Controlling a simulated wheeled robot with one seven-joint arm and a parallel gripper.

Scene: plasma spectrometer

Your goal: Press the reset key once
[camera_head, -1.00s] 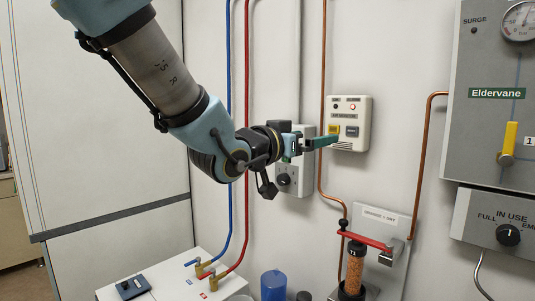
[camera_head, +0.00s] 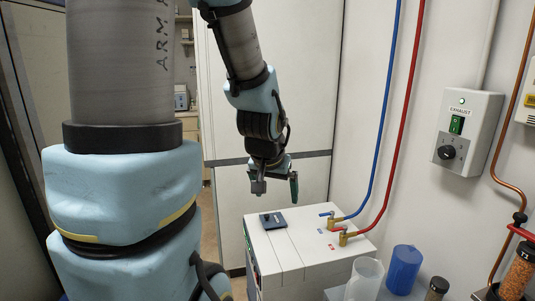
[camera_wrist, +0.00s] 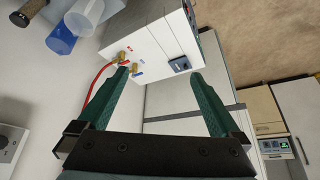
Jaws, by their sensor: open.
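My gripper (camera_head: 275,188) hangs pointing down above and behind the white floor unit in the head view. In the wrist view its two green fingers (camera_wrist: 160,77) are spread apart with nothing between the tips. The cream wall detector box (camera_head: 529,108) is cut off at the right edge of the head view. Only its left part shows, with a yellow key (camera_head: 530,100) at the edge. I cannot read which key is the reset key. My gripper is far to the left of this box and touches nothing there.
The white unit (camera_head: 312,255) has a dark blue device (camera_head: 272,221) on top and brass fittings with blue and red pipes. A grey exhaust switch box (camera_head: 467,132) is on the wall. A blue beaker (camera_head: 403,268) and a clear beaker (camera_head: 364,279) stand at the lower right.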

